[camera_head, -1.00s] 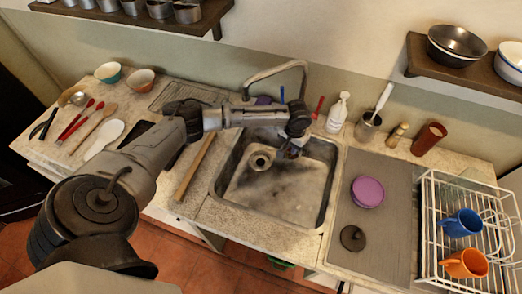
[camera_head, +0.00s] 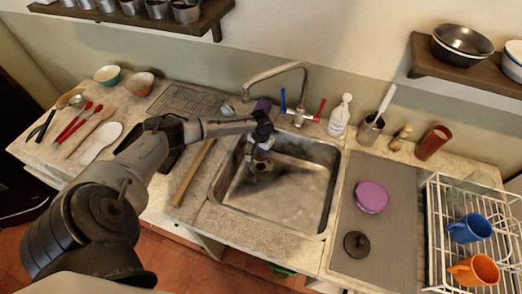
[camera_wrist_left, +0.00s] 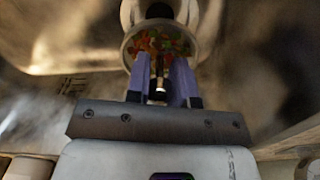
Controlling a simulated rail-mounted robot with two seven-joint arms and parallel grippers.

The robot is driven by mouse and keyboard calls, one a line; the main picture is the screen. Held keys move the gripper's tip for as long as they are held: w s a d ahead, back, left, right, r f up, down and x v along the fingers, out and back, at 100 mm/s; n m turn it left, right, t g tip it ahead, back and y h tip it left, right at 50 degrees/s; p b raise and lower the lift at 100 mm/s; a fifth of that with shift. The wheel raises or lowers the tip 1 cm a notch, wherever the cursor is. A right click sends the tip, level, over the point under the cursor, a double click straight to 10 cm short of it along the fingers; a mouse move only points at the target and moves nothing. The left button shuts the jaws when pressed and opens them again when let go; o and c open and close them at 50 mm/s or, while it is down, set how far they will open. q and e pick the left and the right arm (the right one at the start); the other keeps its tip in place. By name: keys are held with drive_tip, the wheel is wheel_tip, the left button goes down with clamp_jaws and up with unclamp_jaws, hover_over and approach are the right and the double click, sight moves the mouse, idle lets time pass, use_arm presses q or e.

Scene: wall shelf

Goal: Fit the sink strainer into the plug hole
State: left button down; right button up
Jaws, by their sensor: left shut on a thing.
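My left gripper (camera_head: 260,156) reaches down into the left part of the sink (camera_head: 302,205), over the place of the plug hole. In the left wrist view its two pale purple fingers (camera_wrist_left: 160,68) are shut on the upright middle post of the sink strainer (camera_wrist_left: 184,44). The strainer is a round basket with red, green and orange bits in it. The plug hole is mostly hidden by the gripper and strainer. I cannot tell whether the strainer touches it or sits above it. My right gripper is not in view.
The tap (camera_head: 282,72) arches behind the sink. On the right are a purple round tub (camera_head: 371,196), a dark lid (camera_head: 356,244) and a white dish rack (camera_head: 436,235) with mugs. The sink's right part is clear.

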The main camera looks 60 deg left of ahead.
use_arm(q)
drive_tip(key=shift+s+r+p, duration=0.1)
drive_tip(key=shift+p, duration=0.55)
drive_tip(key=b, duration=0.4)
hover_over(261, 166)
drive_tip(key=shift+f, duration=2.95)
drive_tip(key=shift+p, duration=0.55)
drive_tip(key=shift+p, duration=0.3)
drive_tip(key=shift+p, duration=0.3)
drive_tip(key=shift+f, duration=0.35)
drive_tip(key=shift+f+b, duration=0.85)
drive_tip(key=shift+f, duration=0.05)
drive_tip(key=c, duration=0.9)
unclamp_jaws()
